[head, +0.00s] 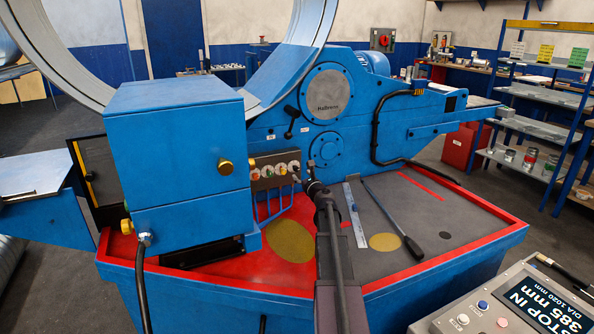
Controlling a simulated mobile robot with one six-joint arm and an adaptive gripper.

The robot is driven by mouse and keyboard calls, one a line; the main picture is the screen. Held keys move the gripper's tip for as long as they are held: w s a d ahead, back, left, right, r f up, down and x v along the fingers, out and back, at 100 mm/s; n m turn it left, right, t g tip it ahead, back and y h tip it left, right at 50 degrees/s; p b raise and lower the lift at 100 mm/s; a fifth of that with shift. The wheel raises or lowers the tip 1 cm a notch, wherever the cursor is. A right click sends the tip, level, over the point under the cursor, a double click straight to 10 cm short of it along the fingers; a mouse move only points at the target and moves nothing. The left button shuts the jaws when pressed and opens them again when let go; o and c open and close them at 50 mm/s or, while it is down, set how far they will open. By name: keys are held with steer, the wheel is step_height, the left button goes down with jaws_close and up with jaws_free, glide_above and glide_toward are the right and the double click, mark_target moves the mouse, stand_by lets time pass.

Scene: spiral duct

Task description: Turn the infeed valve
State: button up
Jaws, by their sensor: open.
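The blue machine (350,110) carries a small control panel (262,184) with a row of coloured knobs or buttons. No label for the infeed valve is readable, so I cannot tell which control it is. A black-handled lever (291,121) sticks out of the machine above the panel. My gripper (298,172) is open, at the right end of the panel. It partly hides the panel's right side, and I cannot tell whether it touches a control.
The red-edged platform (440,235) holds a steel ruler (355,214) and a long black-handled bar (390,215) right of my arm. A console (510,306) stands at the lower right. Shelving (545,110) is at the right. A large metal ring (310,30) rises behind the box.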

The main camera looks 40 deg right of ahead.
mark_target(297, 170)
steer(key=shift+x, duration=3.15)
steer(key=shift+c, duration=0.2)
jaws_close()
